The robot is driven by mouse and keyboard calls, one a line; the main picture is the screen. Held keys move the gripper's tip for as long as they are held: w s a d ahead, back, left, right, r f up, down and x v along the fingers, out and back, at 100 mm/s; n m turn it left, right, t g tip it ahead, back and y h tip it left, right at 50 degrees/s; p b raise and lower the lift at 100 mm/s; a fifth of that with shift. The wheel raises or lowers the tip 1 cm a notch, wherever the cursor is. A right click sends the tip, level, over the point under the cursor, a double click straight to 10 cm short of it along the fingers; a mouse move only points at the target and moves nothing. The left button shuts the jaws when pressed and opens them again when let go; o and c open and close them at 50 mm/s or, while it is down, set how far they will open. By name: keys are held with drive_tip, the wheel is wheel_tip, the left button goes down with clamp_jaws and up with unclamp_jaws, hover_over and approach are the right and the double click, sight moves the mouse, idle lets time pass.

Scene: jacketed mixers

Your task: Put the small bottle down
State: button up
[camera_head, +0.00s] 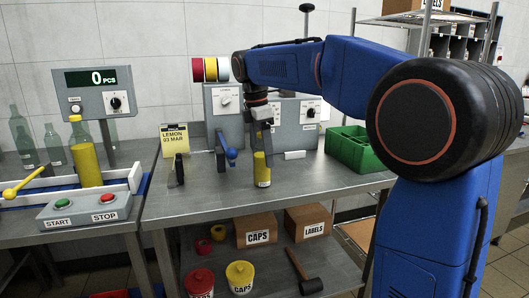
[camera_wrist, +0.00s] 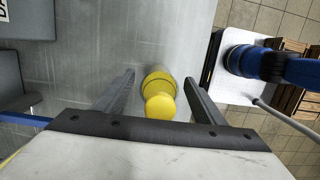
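The small bottle (camera_head: 262,170) is yellow with a light label band near its base. It stands upright on the grey metal table (camera_head: 215,205), near the front edge. My gripper (camera_head: 262,148) points down over the bottle's top. In the wrist view the bottle (camera_wrist: 159,84) and its round yellow cap lie between the two fingers of my gripper (camera_wrist: 160,77). A gap shows on each side, so the fingers are open and apart from it. The bottle's neck is hidden by the fingers in the head view.
A green bin (camera_head: 355,150) stands to the right and a blue-handled lever (camera_head: 227,150) to the left. A yellow LEMON sign (camera_head: 174,140) is farther left. Another yellow bottle (camera_head: 86,165) stands on the conveyor by the START/STOP box (camera_head: 85,212).

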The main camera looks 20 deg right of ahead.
drive_tip(key=shift+r, duration=0.15)
drive_tip(key=r, duration=0.4)
drive_tip(key=a+r, duration=0.1)
drive_tip(key=r, duration=0.7)
drive_tip(key=shift+a, duration=0.4)
drive_tip(key=s+d+f+m+t+y, duration=0.1)
drive_tip(key=s+d+f+m, duration=0.3)
drive_tip(key=s+f+m, duration=0.5)
drive_tip(key=s+d+f+m+t, duration=0.3)
drive_tip(key=s+f+m, duration=0.6)
drive_tip(key=s+f, duration=1.4)
drive_tip(key=shift+s+d+f+t+y, duration=0.15)
drive_tip(key=shift+s+d+t+y, duration=0.25)
drive_tip(key=shift+s+d, duration=0.25)
